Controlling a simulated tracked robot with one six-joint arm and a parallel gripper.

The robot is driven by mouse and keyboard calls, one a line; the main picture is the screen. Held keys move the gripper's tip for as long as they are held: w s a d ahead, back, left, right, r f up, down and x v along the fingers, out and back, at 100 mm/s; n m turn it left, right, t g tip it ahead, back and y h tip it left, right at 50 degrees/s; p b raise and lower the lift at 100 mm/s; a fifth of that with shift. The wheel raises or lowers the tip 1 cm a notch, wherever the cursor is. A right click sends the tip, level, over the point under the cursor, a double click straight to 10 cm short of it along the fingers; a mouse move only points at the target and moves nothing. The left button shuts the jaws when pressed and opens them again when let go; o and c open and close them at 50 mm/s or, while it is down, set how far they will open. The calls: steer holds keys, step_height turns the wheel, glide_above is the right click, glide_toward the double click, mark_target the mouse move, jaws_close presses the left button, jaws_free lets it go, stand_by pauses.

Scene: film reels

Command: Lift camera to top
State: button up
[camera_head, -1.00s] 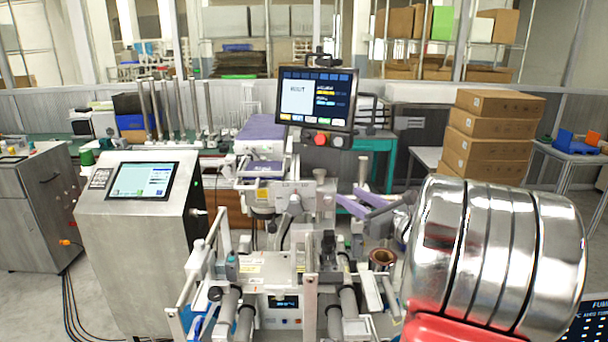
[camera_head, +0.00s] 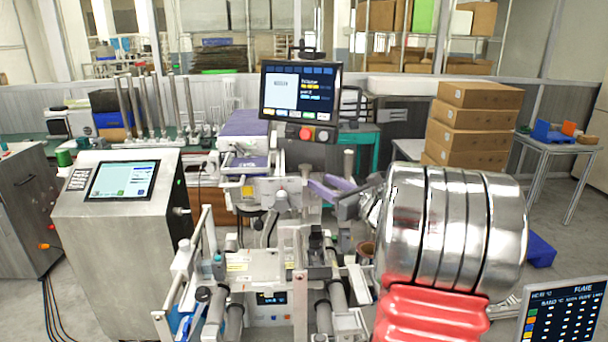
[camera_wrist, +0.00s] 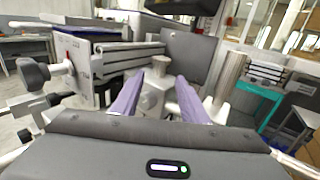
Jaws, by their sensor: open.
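I cannot make out a separate camera among the things in view. My gripper (camera_head: 325,187) is in the middle of the head view, with its purple fingers pointing left toward the labelling machine (camera_head: 265,262). In the wrist view my gripper (camera_wrist: 157,96) has its two purple fingers well apart, with nothing held between them. Machine parts show beyond the fingertips. My arm's shiny silver part fills the right of the head view and hides what lies behind it.
A black monitor (camera_head: 300,102) with a red button stands above the machine. A steel cabinet with a screen (camera_head: 122,180) stands at left. Stacked cartons (camera_head: 475,125) and a side table (camera_head: 565,146) stand at back right. A blue bin (camera_head: 540,250) lies on the floor at right.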

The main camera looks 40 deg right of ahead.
mark_target(308, 174)
steer(key=w, duration=0.8)
steer(key=shift+w, duration=0.4)
steer(key=shift+c, duration=0.4)
jaws_close()
